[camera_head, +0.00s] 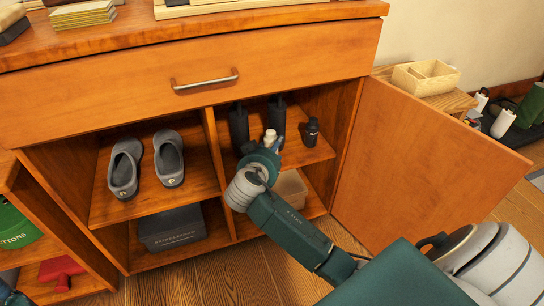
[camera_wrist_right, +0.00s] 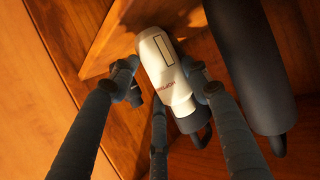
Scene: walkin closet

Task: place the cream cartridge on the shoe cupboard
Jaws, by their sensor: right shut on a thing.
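The cream cartridge (camera_wrist_right: 158,62) is a small pale cylinder with dark lettering and a dark end. My right gripper (camera_wrist_right: 165,88) is shut on it, with fingers on both sides of it in the right wrist view. In the head view the cartridge (camera_head: 270,136) shows just above my right gripper (camera_head: 275,148), at the upper shelf of the right compartment of the shoe cupboard (camera_head: 120,85). I cannot tell whether it touches the shelf. My left gripper is not clearly in view.
Dark tall cylinders (camera_head: 239,128) and a small black bottle (camera_head: 311,131) stand on the same shelf. The open door (camera_head: 415,165) is on the right. Grey shoes (camera_head: 125,167) fill the left shelf. A drawer handle (camera_head: 205,80) juts out above; the cupboard's front top is partly clear.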

